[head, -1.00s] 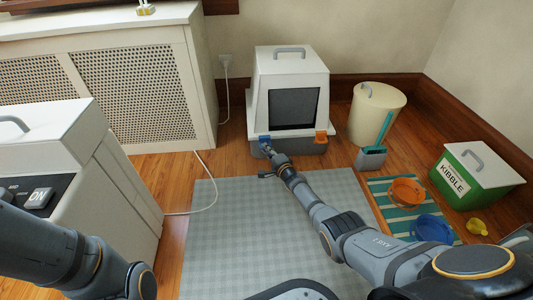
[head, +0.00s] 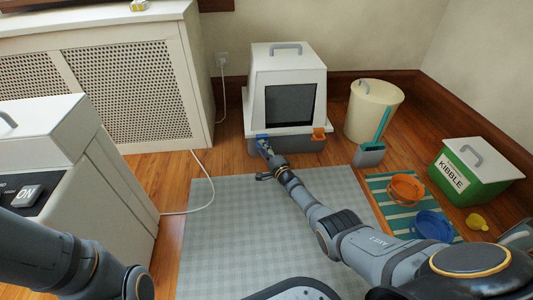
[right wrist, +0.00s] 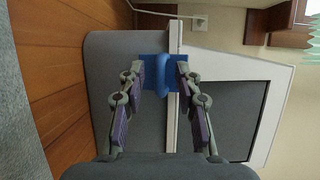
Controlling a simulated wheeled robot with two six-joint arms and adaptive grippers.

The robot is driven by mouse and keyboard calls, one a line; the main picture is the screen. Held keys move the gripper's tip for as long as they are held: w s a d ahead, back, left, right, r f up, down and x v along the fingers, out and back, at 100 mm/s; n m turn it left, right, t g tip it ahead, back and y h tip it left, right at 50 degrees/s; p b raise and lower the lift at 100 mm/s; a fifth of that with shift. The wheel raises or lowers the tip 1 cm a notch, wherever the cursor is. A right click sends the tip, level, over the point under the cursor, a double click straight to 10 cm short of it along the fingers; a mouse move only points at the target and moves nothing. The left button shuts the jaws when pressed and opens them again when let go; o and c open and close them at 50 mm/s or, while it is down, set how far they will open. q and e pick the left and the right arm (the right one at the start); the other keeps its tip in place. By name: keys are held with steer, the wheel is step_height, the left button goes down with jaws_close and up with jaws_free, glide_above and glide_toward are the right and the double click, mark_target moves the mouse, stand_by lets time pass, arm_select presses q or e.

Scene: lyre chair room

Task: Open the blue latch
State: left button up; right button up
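The blue latch (head: 261,137) is on the front left of the white and grey litter box (head: 258,82), where the lid meets the base. My right gripper (head: 265,149) reaches it from the front. In the right wrist view the latch (right wrist: 163,85) sits between the two spread fingers of my right gripper (right wrist: 160,72), its raised loop near the middle. The fingers are open; whether either one touches the latch I cannot tell. My left arm shows at the lower left of the head view, but its gripper is out of view.
An orange latch (head: 319,134) is on the box's front right. A grey scoop holder (head: 369,155), a cream bin (head: 373,112), a kibble box (head: 474,172) and bowls on a striped mat stand to the right. A grey rug (head: 232,230) covers the floor in front.

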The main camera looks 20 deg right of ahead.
steer(key=s+d, duration=0.1)
steer(key=s, duration=1.1)
steer(key=shift+d, duration=0.15)
steer(key=shift+f, duration=0.1)
